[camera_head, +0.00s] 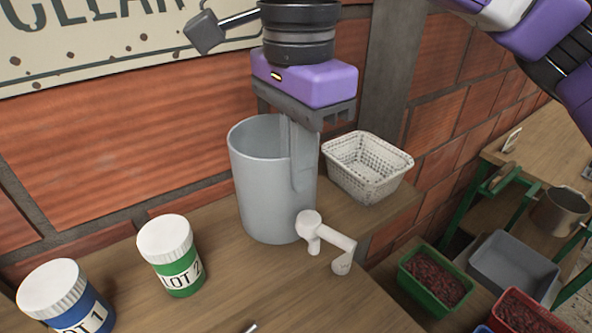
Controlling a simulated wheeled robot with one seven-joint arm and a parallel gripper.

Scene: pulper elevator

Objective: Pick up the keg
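The thing I take for the keg is a grey, open-topped cylinder (262,195), standing upright on the wooden bench. A white tap-like piece (325,240) is at its lower right side; I cannot tell whether it is attached. My purple gripper (301,180) is above the cylinder's right side, pointing down, with grey finger parts over its rim and upper wall. The fingers overlap, and I cannot tell whether they pinch the wall.
A white basket (368,166) stands close to the right. White-lidded jars, blue (66,300) and green (172,258), stand to the left. Lower right are a green crate (436,278), a grey bin (513,265) and a red crate (522,318). A brick wall (110,150) is behind.

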